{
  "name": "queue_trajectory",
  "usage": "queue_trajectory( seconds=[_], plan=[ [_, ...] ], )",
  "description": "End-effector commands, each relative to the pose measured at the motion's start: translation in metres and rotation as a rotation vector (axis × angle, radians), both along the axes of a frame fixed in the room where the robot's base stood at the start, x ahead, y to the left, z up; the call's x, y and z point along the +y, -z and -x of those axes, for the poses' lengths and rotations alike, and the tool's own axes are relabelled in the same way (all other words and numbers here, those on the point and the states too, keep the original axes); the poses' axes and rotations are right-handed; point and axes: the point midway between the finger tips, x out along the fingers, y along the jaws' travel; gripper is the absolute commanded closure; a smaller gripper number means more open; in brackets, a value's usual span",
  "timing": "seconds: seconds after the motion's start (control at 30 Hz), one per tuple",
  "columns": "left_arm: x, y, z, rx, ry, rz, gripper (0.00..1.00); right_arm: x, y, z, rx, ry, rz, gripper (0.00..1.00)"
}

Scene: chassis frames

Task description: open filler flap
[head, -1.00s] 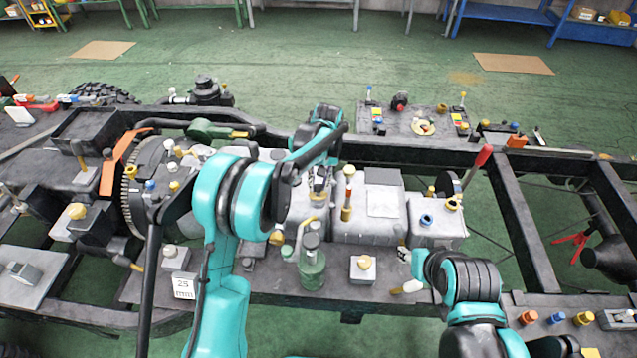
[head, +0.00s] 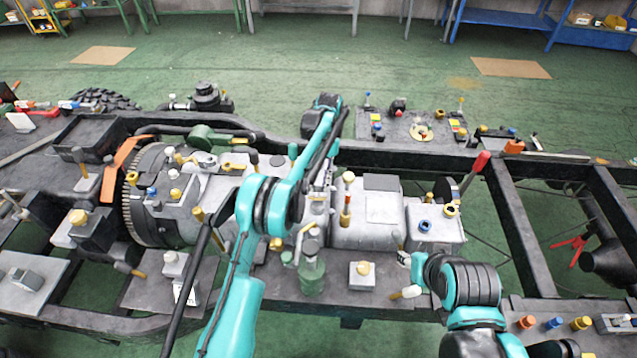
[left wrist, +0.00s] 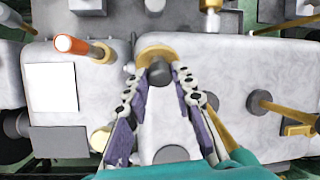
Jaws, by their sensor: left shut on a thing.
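In the left wrist view, my left gripper (left wrist: 160,84) reaches in from the bottom with its two fingers closing toward each other. The fingertips are at a round brass-coloured flap (left wrist: 153,52) with a dark grey knob, on a pale grey housing. The gripper is shut on the knob. The fingers and flap are mostly hidden there by the arm.
An orange-tipped handle (left wrist: 78,45) stands left of the flap in the wrist view. A brass rod (left wrist: 285,110) sticks out to the right. In the head view, a green bottle-shaped part (head: 312,270) and a red-tipped lever (head: 480,162) stand nearby. Dark frame rails surround the housing.

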Motion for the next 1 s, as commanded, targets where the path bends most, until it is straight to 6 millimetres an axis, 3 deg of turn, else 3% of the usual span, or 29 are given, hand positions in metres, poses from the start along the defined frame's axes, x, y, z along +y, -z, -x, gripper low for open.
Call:
queue_trajectory(
  seconds=[0.07,0.1,0.17,0.2,0.57,1.0],
  plan=[
    [0.000,0.001,0.000,-0.002,0.000,0.001,1.00,0.000,0.000,0.000,0.000,0.000,0.000,0.60],
    [0.000,0.001,0.000,-0.002,0.000,0.001,0.73,0.000,0.000,0.000,0.000,0.000,0.000,0.60],
    [0.000,0.001,0.000,-0.002,0.000,0.001,0.57,0.000,0.000,0.000,0.000,0.000,0.000,0.60],
    [0.000,0.000,0.000,-0.002,0.000,0.001,0.54,0.000,0.000,0.000,0.000,0.000,0.000,0.60],
    [0.000,-0.006,0.000,-0.001,0.000,0.000,0.54,0.000,0.000,0.000,0.000,0.000,0.000,0.60],
    [0.000,-0.084,-0.001,-0.001,0.000,0.000,0.54,0.000,0.000,0.000,0.000,0.000,0.000,0.60]
  ],
)
